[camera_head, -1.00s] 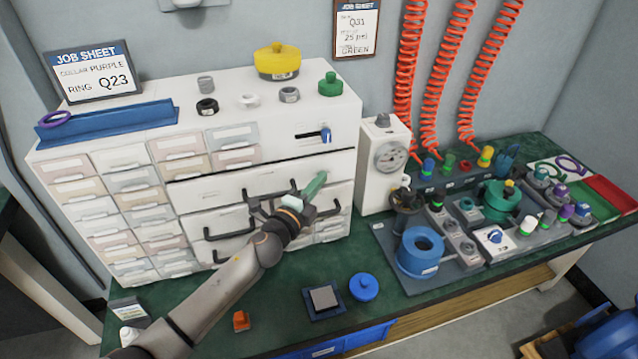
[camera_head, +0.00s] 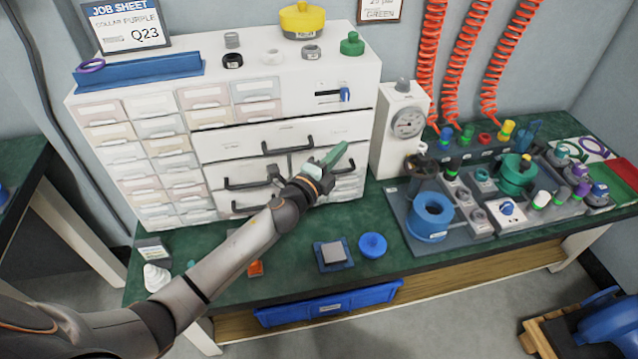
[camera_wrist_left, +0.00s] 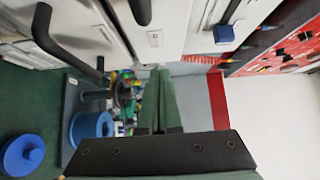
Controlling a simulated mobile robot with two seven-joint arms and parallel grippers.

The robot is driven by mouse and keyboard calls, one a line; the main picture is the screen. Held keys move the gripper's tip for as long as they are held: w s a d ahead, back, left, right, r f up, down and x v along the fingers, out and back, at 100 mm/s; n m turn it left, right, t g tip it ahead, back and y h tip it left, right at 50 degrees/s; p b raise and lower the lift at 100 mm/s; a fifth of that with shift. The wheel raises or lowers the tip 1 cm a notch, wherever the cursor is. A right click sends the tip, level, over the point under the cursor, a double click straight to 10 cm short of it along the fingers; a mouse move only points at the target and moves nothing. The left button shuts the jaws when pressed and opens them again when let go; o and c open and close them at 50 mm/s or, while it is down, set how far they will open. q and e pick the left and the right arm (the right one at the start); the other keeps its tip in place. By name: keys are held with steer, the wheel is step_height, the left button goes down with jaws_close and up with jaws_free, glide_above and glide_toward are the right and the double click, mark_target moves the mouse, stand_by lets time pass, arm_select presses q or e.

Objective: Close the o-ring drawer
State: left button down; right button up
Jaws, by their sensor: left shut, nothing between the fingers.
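The white cabinet (camera_head: 225,72) stands at the back of the green bench. It has a wide upper drawer (camera_head: 235,146) with a dark handle (camera_head: 288,147), and further handled drawers below. A dark line runs along the wide drawer's top edge. I cannot read which drawer is the o-ring one, nor tell how far any stands out. My left gripper (camera_head: 336,154) is shut and empty, its green fingers in front of the cabinet's right part, pointing right. In the left wrist view the fingers (camera_wrist_left: 158,98) are together, with dark handles (camera_wrist_left: 44,32) at upper left.
Small labelled drawers (camera_head: 160,126) fill the cabinet's left. A gauge unit (camera_head: 406,125) stands just right of it. A blue ring-shaped part (camera_head: 429,217) and fixtures lie farther right. A blue lid (camera_head: 373,245) and a square pad (camera_head: 333,254) lie on the bench in front.

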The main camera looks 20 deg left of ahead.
arm_select(q)
steer(key=s+a, duration=0.2)
steer(key=s, duration=0.7)
arm_select(e)
steer(key=shift+w+r, duration=0.15)
steer(key=shift+w, duration=0.15)
arm_select(q)
steer(key=s+d+f+n+g+p, duration=0.1)
steer(key=s+f+n+g+p, duration=0.1)
steer(key=s+f+n, duration=0.3)
steer(key=s+d+f+n+g+p, duration=0.1)
steer(key=s+f+n, duration=0.4)
steer(key=s, duration=0.6)
steer(key=s+d+f+n+g+y+p, duration=0.1)
steer(key=s+f+n+g+p, duration=0.2)
steer(key=s+f+n+g, duration=0.2)
steer(key=s+n, duration=0.3)
steer(key=shift+s+d+f, duration=0.15)
steer(key=shift+d+f, duration=0.05)
steer(key=shift+f, duration=0.1)
arm_select(e)
step_height(320, 180, up, 6)
steer(key=shift+s+d, duration=0.2)
